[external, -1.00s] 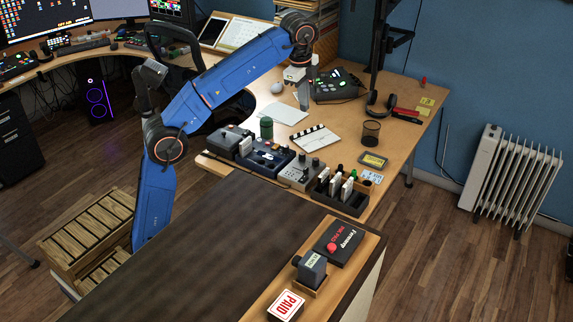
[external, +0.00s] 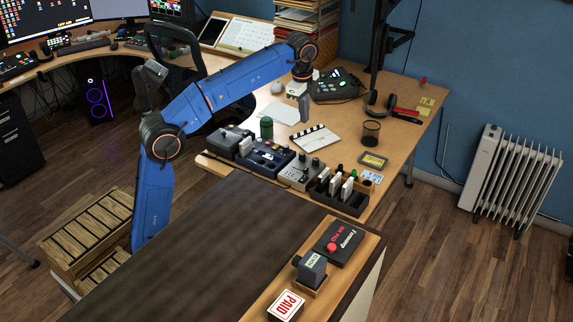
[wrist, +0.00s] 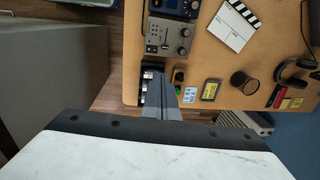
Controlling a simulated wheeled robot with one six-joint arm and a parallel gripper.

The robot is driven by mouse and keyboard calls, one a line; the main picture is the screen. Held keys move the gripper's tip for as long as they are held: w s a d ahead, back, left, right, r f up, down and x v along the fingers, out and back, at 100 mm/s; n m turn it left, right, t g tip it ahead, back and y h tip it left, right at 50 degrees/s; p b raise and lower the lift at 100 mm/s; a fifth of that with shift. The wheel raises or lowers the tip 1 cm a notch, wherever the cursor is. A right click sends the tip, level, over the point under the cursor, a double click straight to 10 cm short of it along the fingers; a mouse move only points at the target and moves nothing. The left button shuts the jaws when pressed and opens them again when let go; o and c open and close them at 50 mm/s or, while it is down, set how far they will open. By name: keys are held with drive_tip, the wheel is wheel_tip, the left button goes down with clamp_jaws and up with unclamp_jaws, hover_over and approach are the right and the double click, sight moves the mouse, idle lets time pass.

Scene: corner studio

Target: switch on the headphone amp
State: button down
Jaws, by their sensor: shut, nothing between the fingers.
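The likely headphone amp is a light grey box with knobs (external: 300,173), in the row of devices along the desk's front edge. It also shows at the upper middle of the wrist view (wrist: 170,38). My gripper (external: 304,110) points down above the desk, apart from the box, shut and empty. In the wrist view its closed fingers (wrist: 161,76) reach up the middle, just below the box in the picture, and partly cover the black rack.
A blue device (external: 265,157) stands left of the grey box, and a black rack with cards (external: 350,203) stands right of it. A green canister (external: 266,128), clapperboard (external: 315,138) and mesh cup (external: 371,133) are behind. A dark counter (external: 190,250) lies in front.

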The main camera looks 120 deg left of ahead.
hover_over(303, 178)
wheel_tip(303, 178, down, 12)
drive_tip(key=shift+w+d+r, duration=0.1)
drive_tip(key=shift+d+r, duration=0.05)
drive_tip(key=shift+d, duration=0.25)
drive_tip(key=f, duration=0.4)
drive_tip(key=a+f, duration=0.1)
drive_tip(key=f, duration=0.9)
drive_tip(key=shift+a, duration=0.4)
drive_tip(key=shift+f, duration=0.15)
drive_tip(key=shift+d, duration=0.1)
drive_tip(key=shift+d+r, duration=0.2)
drive_tip(key=shift+d, duration=0.45)
drive_tip(key=shift+r, duration=0.15)
wheel_tip(303, 178, up, 14)
drive_tip(key=d, duration=0.1)
drive_tip(key=shift+d+f, duration=0.2)
drive_tip(key=shift+d, duration=0.15)
